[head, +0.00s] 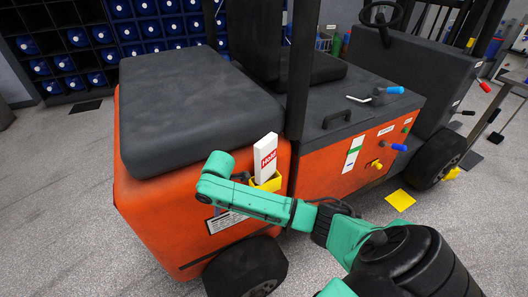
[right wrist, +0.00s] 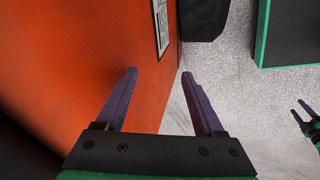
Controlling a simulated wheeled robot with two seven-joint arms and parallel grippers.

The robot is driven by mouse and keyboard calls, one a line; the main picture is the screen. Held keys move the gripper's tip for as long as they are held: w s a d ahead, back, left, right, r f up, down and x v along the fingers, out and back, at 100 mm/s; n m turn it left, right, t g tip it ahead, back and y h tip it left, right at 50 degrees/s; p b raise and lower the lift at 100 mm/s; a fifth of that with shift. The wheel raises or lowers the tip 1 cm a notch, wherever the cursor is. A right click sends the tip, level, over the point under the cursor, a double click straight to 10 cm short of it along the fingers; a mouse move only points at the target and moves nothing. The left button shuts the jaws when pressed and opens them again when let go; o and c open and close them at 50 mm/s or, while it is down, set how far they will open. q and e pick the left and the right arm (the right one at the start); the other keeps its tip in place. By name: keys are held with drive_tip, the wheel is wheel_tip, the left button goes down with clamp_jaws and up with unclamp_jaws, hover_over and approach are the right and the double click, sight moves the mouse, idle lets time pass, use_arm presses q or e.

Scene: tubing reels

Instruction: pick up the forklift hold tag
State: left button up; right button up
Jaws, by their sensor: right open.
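The forklift hold tag (head: 265,158) is a white upright card with a red "Hold" label. It stands in a yellow holder (head: 270,182) on the orange side of the forklift, in the head view. My right arm's green links cross just in front of and below the tag. The right gripper's fingers are hidden in the head view. In the right wrist view my right gripper (right wrist: 160,74) is open and empty beside the orange panel, and the tag is out of that view. My left gripper (right wrist: 297,106) shows small at that view's right edge, its fingers apart.
The forklift's dark seat cover (head: 190,110) lies behind the tag, and a dark mast post (head: 301,70) rises right of it. A label plate (right wrist: 161,27) is on the panel. Blue reels fill a rack (head: 20,75) at the back. Grey floor is clear at left.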

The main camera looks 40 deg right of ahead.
wheel_tip(320, 180, up, 15)
drive_tip(key=s+d+n+h+p, duration=0.2)
drive_tip(key=n, duration=0.3)
drive_tip(key=n+g+h+b, duration=0.2)
drive_tip(key=g+h, duration=0.1)
approach(268, 147)
drive_tip(key=shift+w+d+f, duration=0.15)
drive_tip(key=shift+d+f, duration=0.15)
drive_tip(key=shift+f, duration=0.3)
drive_tip(key=p+x, duration=0.1)
drive_tip(key=x, duration=0.2)
drive_tip(key=w+p+x, duration=0.1)
drive_tip(key=x, duration=0.3)
drive_tip(key=p+x, duration=0.2)
drive_tip(key=x, duration=0.2)
drive_tip(key=shift+w+d+r, duration=0.1)
drive_tip(key=shift+w+d, duration=0.1)
drive_tip(key=shift+d, duration=0.1)
use_arm(q)
wheel_tip(268, 147, up, 5)
drive_tip(key=shift+d, duration=0.1)
use_arm(e)
clamp_jaws()
